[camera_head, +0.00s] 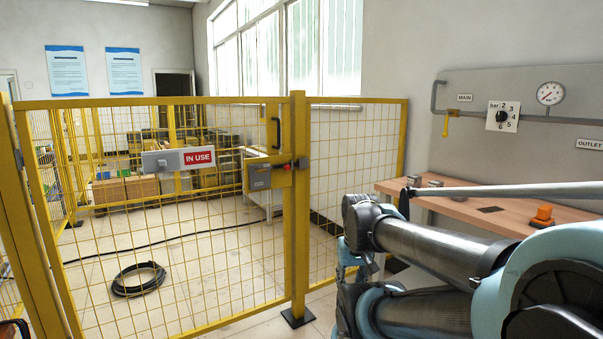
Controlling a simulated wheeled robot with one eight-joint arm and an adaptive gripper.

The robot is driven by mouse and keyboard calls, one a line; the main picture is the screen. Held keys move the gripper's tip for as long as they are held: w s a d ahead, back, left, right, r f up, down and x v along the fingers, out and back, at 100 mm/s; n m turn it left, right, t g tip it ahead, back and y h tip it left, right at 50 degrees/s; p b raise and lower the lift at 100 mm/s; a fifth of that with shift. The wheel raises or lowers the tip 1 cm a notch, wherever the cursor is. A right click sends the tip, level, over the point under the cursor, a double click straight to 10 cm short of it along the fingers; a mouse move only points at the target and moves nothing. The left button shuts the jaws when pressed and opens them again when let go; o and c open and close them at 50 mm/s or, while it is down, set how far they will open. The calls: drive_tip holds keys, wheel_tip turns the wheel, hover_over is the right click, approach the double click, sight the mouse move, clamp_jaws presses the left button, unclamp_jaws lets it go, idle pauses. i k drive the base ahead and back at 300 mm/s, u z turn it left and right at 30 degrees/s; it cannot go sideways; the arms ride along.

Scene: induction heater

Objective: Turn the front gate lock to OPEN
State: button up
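The yellow mesh front gate (150,255) stands shut against a yellow post (298,215). A grey lock box (259,177) sits on the gate's right side, with a small red part (287,166) beside it at the post. The lock's markings and exact position are too small to read. A black handle (276,133) is above the lock. A grey box with a red "IN USE" sign (198,157) hangs on the mesh to the left. My arm fills the lower right, apart from the lock in the picture. I cannot make out my gripper's fingers.
A wooden bench (465,196) with an orange item (543,215) stands at right, below a panel with a gauge (550,93) and a dial (502,116). A long grey rod (500,190) crosses before the bench. A coiled black hose (139,279) lies behind the mesh.

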sight(259, 171)
drive_tip(key=z, duration=0.75)
drive_tip(key=k, duration=0.65)
drive_tip(key=u, duration=1.1)
drive_tip(key=i, duration=0.55)
drive_tip(key=z, duration=0.05)
